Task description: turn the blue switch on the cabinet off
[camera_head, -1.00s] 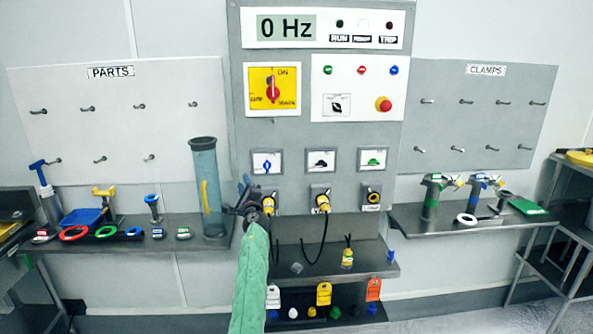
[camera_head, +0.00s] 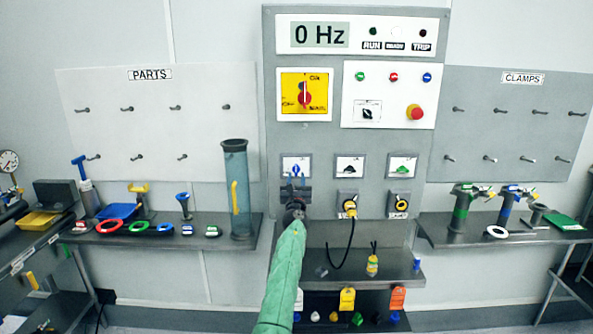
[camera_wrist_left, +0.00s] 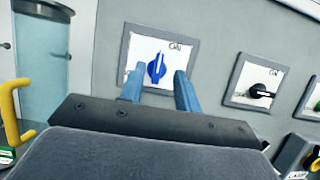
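The blue switch (camera_wrist_left: 157,68) is a small blue knob on a white, grey-framed plate; its pointer stands nearly upright in the left wrist view. In the head view its plate (camera_head: 288,159) is the left one of three on the cabinet (camera_head: 235,0), partly hidden by my gripper. My left gripper (camera_head: 294,183) is in front of that plate. In the left wrist view its two blue fingers (camera_wrist_left: 158,88) are apart, one on each side below the knob, with nothing between them; contact cannot be told. My right gripper is not in view.
A black switch (camera_wrist_left: 261,91) on its plate is to the right, then a green switch (camera_head: 402,170). Sockets with a black cable (camera_head: 349,238) are below. A tall clear cylinder (camera_head: 237,190) stands on the left shelf. A red emergency button (camera_head: 415,112) is above.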

